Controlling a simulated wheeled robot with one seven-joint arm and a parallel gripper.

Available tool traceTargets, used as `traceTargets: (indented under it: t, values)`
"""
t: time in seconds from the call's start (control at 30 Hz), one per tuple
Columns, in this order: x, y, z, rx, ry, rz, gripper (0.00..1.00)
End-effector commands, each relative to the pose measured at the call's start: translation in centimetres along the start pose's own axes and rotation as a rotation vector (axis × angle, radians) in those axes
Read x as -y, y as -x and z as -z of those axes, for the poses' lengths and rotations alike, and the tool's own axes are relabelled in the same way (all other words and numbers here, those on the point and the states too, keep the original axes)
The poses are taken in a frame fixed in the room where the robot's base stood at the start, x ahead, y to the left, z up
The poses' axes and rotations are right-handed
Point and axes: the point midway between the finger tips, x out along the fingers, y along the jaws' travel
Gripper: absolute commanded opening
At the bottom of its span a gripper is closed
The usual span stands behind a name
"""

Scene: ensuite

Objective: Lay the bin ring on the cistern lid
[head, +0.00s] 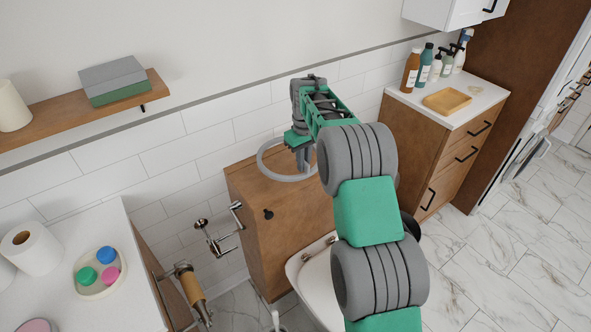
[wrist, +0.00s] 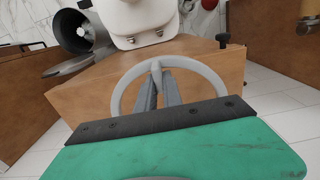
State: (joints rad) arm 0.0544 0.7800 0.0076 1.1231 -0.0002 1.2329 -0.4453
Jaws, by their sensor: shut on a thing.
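The bin ring (head: 262,167) is a pale grey hoop. My gripper (head: 303,166) points down with its fingers shut on one side of the hoop. In the wrist view the bin ring (wrist: 119,90) curves around both sides of my gripper (wrist: 157,70), with its rim between the fingertips. The cistern lid (head: 243,173) is the wooden top of the box behind the toilet. It also shows in the wrist view (wrist: 84,94). The ring is over the lid and looks roughly level; whether it touches the wood I cannot tell. My arm hides the lid's right part.
The tiled wall (head: 215,135) is close behind the lid. A metal lever fitting (head: 222,235) is left of the box. The toilet (wrist: 145,20) is in front, with a dark open bin (wrist: 73,32) beside it. A wooden cabinet (head: 405,140) with bottles stands right.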

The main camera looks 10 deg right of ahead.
Motion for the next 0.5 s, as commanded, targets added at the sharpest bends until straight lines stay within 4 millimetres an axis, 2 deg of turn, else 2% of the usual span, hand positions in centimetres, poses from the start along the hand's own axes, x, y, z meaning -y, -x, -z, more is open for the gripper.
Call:
traceTargets:
  t: [0.1, 0.27, 0.5]
  values:
    - [0.9, -1.8, 1.5, 0.000, 0.002, 0.000, 0.00]
    - [1.5, -3.2, 2.5, -0.001, 0.003, -0.001, 0.00]
    - [1.5, -6.3, 2.6, -0.002, 0.001, -0.001, 0.00]
